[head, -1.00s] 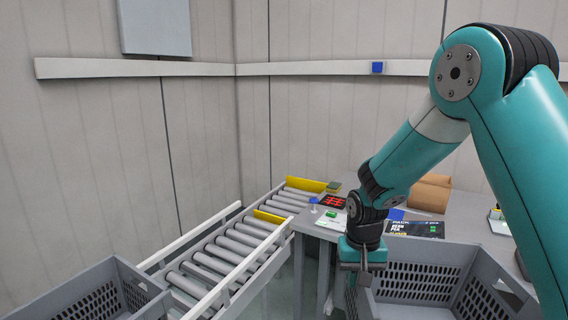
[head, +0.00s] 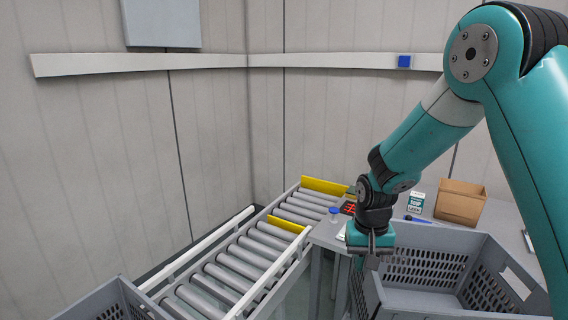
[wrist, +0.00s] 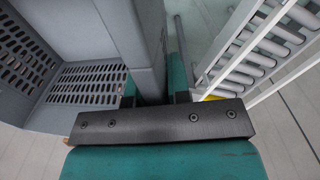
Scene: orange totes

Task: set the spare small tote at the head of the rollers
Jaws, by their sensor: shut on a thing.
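A grey small tote (head: 455,298) with slotted walls hangs at the lower right of the head view. My gripper (head: 370,250) is shut on its left wall, pointing down. In the wrist view, the tote (wrist: 88,72) lies left, its wall between the fingers of my gripper (wrist: 152,90). The roller conveyor (head: 225,268) runs from lower front to back, left of my gripper, apart from the tote. One yellow bar (head: 325,186) stands at its far end and another (head: 285,224) crosses partway along. The rollers (wrist: 270,45) also show at right in the wrist view.
Another grey tote (head: 105,303) stands at the lower left, beside the conveyor. A grey table (head: 325,238) adjoins the conveyor's right side, bearing a cardboard box (head: 461,201), a small carton (head: 415,203) and a blue-capped item (head: 334,212). Walls close off the back.

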